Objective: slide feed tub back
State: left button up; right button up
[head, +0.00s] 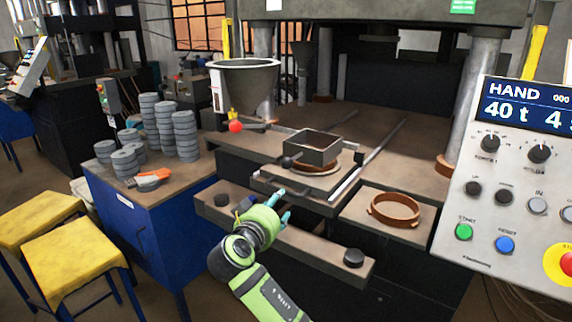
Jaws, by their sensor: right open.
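The feed tub (320,157) is an open, square, grey metal box on the press table. It sits over a brown ring (318,168) on a sliding plate between two rails. A dark ball knob (287,161) sticks out at its left front. My right gripper (283,205), with teal fingertips on a green arm, is open in front of and below the tub. It appears apart from the tub and the knob. My left gripper is not in view.
A grey hopper (245,85) with a red ball handle (236,126) stands behind left. A brown ring (395,209) lies on the right ledge. Stacked grey discs (185,135) stand on the blue bench. A control panel (510,205) fills the right side. Behind the tub, the rails run clear.

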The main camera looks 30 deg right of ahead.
aim_at(285, 164)
jog(key=r, duration=0.2)
jog(key=w+r+m+h, duration=0.1)
jog(key=r, duration=0.2)
jog(key=d+r+h, duration=0.1)
jog(key=r, duration=0.1)
jog(key=shift+w+r+m, duration=0.25)
jog(key=shift+w+m, duration=0.1)
jog(key=shift+m, duration=0.05)
jog(key=p+x, duration=0.1)
jog(key=x, duration=0.2)
jog(key=p+x, duration=0.1)
jog(key=x, duration=0.1)
jog(key=shift+w+d+r+p, duration=0.2)
jog(key=shift+d+p, duration=0.1)
jog(key=shift+d, duration=0.1)
jog(key=shift+w+d+f, duration=0.15)
jog(key=shift+w+d, duration=0.15)
jog(key=shift+d, duration=0.15)
grip_shut()
